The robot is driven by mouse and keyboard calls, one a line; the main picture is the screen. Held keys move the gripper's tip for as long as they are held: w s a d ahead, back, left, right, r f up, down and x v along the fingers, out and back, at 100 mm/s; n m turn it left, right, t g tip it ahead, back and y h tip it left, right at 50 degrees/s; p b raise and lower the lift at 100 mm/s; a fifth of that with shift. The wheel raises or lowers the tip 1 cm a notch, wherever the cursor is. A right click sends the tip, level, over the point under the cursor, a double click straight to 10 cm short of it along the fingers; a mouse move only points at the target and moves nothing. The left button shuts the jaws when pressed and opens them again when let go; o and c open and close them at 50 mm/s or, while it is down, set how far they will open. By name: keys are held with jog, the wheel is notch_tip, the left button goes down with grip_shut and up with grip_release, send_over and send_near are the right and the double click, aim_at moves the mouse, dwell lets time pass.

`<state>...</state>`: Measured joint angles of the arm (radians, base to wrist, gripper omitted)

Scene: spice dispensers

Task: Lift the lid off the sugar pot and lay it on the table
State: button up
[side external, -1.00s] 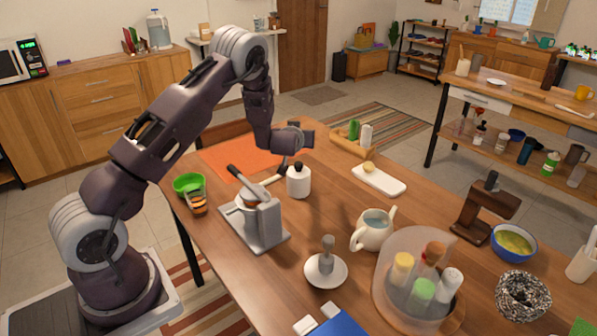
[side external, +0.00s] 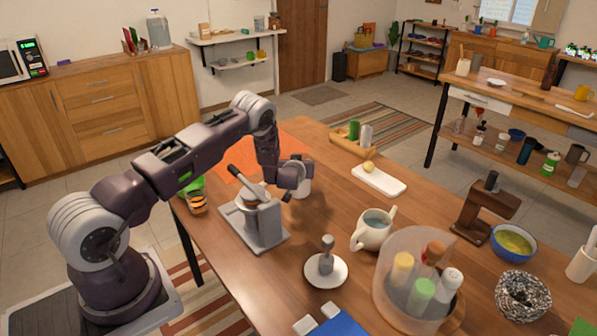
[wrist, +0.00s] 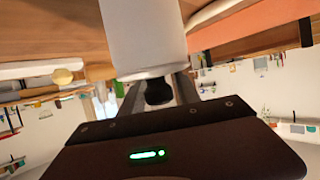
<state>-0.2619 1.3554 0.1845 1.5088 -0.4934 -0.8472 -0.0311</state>
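The sugar pot (side external: 306,187) seems to be the white pot on the table, left of centre in the side view. It fills the top of the wrist view (wrist: 145,38), upside down. Its lid has a black knob (wrist: 158,92). My gripper (wrist: 158,90) is at the lid, with one grey finger on each side of the knob. The fingers look open, and I cannot tell whether either touches the knob. In the side view my gripper (side external: 297,178) hides much of the pot. The lid looks seated on the pot.
A grey press (side external: 262,222) stands close by at the front left. A white board (side external: 379,180) lies to the right, with a cream two-handled jug (side external: 373,229) in front of it. A white disc with a grey knob (side external: 326,270) lies nearer the front. Bare table lies between them.

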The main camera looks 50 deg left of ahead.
grip_shut()
notch_tip(320, 180, up, 9)
jog(key=m+t+h, duration=0.3)
jog(key=m+h, duration=0.1)
send_over(335, 211)
notch_tip(335, 211, down, 6)
jog(key=shift+m, duration=0.3)
notch_tip(335, 211, down, 10)
jog(key=shift+r, duration=0.1)
